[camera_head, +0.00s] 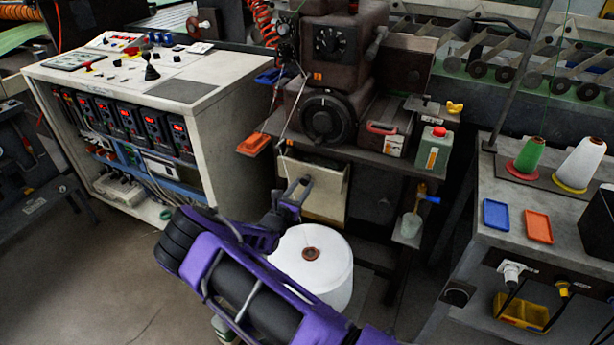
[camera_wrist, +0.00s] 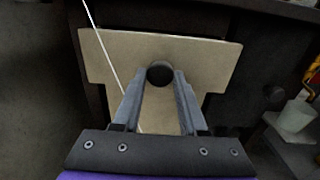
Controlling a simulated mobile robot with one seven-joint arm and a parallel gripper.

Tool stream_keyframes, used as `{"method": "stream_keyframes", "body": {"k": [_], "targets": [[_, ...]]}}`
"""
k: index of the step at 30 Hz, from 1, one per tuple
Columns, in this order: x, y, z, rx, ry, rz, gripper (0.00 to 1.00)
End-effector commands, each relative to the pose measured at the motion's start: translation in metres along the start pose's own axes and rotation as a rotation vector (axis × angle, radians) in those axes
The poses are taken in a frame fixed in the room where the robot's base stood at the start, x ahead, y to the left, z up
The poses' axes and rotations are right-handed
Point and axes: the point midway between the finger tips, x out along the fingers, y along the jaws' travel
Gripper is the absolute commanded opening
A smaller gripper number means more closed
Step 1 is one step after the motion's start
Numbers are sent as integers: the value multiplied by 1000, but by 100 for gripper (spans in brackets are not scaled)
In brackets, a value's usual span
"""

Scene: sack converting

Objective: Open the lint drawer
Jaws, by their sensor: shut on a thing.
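The lint drawer (camera_head: 325,196) shows as a beige front panel under the dark bench of the sewing machine. In the wrist view its front (camera_wrist: 205,58) fills the middle, with a round dark knob (camera_wrist: 160,73) near its upper centre. My gripper (camera_wrist: 161,80) is shut on the knob, one grey finger on each side of it. In the head view my gripper (camera_head: 296,188) reaches the drawer front from the lower left. My arm hides part of the drawer's lower left. I cannot tell from these frames how far the drawer stands out.
A thin white thread (camera_wrist: 103,52) runs down past the drawer's left side. A holder with a white cup (camera_head: 411,226) hangs to the right. A control cabinet (camera_head: 232,135) stands left.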

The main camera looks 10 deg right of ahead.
Motion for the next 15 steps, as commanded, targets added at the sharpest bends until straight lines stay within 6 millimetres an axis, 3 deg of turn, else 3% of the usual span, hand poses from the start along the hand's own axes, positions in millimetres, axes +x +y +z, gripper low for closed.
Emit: {"method": "stream_keyframes", "body": {"k": [6, 15], "targets": [[-53, 1, 4, -3, 2, 4, 0], [-107, 0, 2, 0, 1, 2, 0]]}}
